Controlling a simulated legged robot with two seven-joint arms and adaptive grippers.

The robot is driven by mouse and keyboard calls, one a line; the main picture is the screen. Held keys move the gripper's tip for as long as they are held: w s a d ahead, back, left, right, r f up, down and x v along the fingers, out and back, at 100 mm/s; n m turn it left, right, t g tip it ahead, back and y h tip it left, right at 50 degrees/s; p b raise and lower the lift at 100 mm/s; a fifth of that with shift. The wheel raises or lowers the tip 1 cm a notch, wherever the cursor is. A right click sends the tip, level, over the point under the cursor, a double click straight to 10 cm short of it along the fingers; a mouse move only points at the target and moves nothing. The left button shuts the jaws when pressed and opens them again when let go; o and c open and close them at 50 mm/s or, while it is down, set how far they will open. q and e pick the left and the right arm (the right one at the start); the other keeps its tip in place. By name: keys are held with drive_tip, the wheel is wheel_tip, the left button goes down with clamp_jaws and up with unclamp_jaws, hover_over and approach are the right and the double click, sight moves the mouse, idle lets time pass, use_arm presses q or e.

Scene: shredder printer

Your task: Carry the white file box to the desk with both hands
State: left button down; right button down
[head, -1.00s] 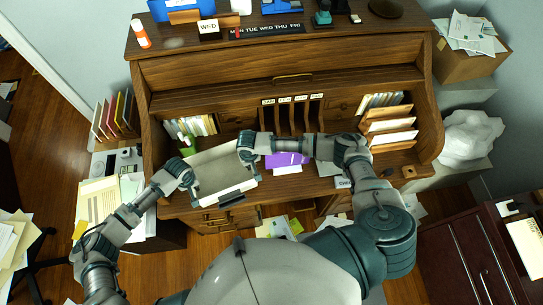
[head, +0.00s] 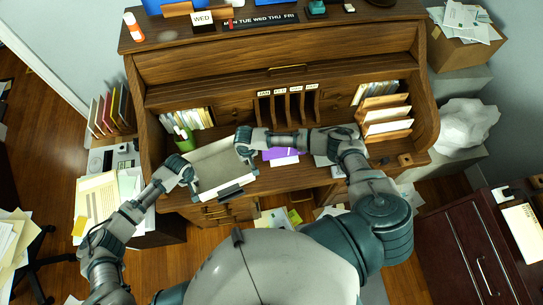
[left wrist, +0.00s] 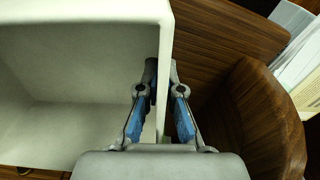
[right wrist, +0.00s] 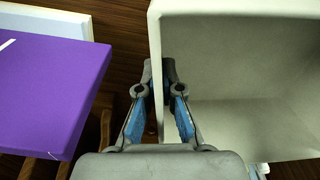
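The white file box (head: 215,172) is open at the top and sits over the front left part of the wooden roll-top desk (head: 285,182). A dark handle shows on its near side. I cannot tell whether it rests on the desktop or hangs just above it. My left gripper (head: 190,174) is at its left wall; in the left wrist view the fingers (left wrist: 158,105) straddle that wall closely. My right gripper (head: 244,147) is at its right rim; in the right wrist view its fingers (right wrist: 158,105) straddle the wall closely.
A green pen cup (head: 184,140) stands just behind the box. A purple folder (head: 280,154) lies right of it, near my right arm. Letter racks (head: 387,118) stand at the desk's right. A dark red cabinet (head: 470,250) stands to the right. Papers lie on the floor.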

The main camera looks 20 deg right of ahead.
use_arm(q)
drive_tip(key=shift+a+f, duration=0.15)
drive_tip(key=shift+f, duration=0.45)
use_arm(e)
drive_tip(key=shift+f, duration=0.6)
use_arm(q)
drive_tip(key=c, duration=1.7)
unclamp_jaws()
drive_tip(key=shift+w+f, duration=0.1)
drive_tip(key=shift+f, duration=0.05)
drive_tip(key=shift+c, duration=0.2)
use_arm(e)
drive_tip(key=c, duration=1.7)
unclamp_jaws()
drive_tip(key=shift+d+f, duration=0.1)
drive_tip(key=shift+f, duration=0.1)
drive_tip(key=shift+c, duration=0.2)
use_arm(q)
drive_tip(key=o, duration=0.4)
use_arm(e)
drive_tip(key=o, duration=0.4)
drive_tip(key=shift+r, duration=0.1)
